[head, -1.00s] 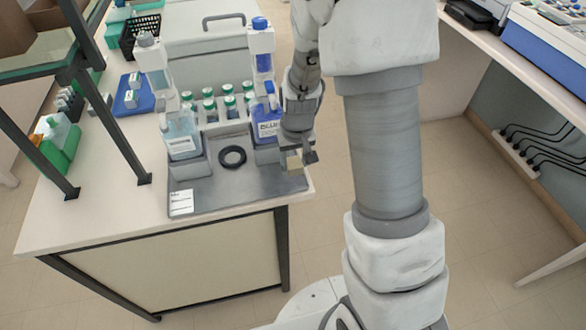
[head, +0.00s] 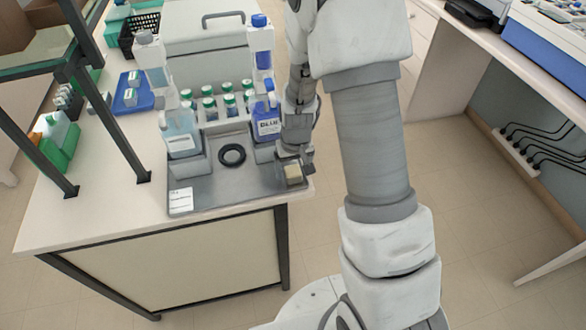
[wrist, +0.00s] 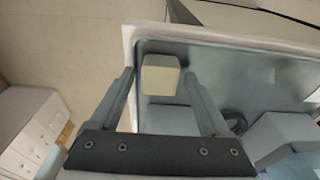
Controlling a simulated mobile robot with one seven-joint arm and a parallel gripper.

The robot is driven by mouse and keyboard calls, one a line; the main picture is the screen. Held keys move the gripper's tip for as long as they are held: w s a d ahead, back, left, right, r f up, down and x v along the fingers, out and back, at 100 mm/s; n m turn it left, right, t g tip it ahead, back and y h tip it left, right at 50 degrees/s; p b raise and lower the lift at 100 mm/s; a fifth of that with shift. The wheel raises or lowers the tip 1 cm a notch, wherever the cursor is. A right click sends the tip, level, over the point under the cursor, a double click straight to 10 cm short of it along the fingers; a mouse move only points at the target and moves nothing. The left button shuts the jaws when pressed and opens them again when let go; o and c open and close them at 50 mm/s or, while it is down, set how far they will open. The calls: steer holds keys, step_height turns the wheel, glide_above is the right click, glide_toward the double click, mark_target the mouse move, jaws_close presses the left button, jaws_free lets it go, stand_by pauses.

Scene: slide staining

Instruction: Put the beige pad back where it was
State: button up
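The beige pad (head: 293,173) is a small pale block at the right front corner of the grey tray (head: 235,190). In the wrist view the pad (wrist: 160,75) lies near the tray's corner, between my fingertips. My gripper (wrist: 158,73) is open, with a narrow gap showing on each side of the pad. In the head view my gripper (head: 294,165) is low over the tray's right edge, and its fingers partly hide the pad's back. I cannot tell exactly how the pad's underside rests.
A blue-labelled bottle (head: 267,125) stands just left of my gripper. A black ring (head: 232,155) lies on the tray, and a clear bottle (head: 181,135) stands at its left. Several green-capped vials (head: 229,104) stand behind. The tray's front middle is clear.

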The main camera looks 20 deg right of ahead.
mark_target(295, 184)
steer(key=shift+r, duration=0.15)
steer(key=s+r+t+p, duration=0.1)
steer(key=s+r, duration=0.4)
steer(key=r, duration=0.7)
steer(key=s+r+t, duration=0.1)
steer(key=s+r, duration=0.4)
steer(key=r, duration=0.8)
steer(key=s+r+t, duration=0.1)
steer(key=s+r, duration=0.4)
steer(key=s, duration=0.5)
steer(key=shift+t, duration=0.4)
steer(key=shift+s+d+r, duration=0.1)
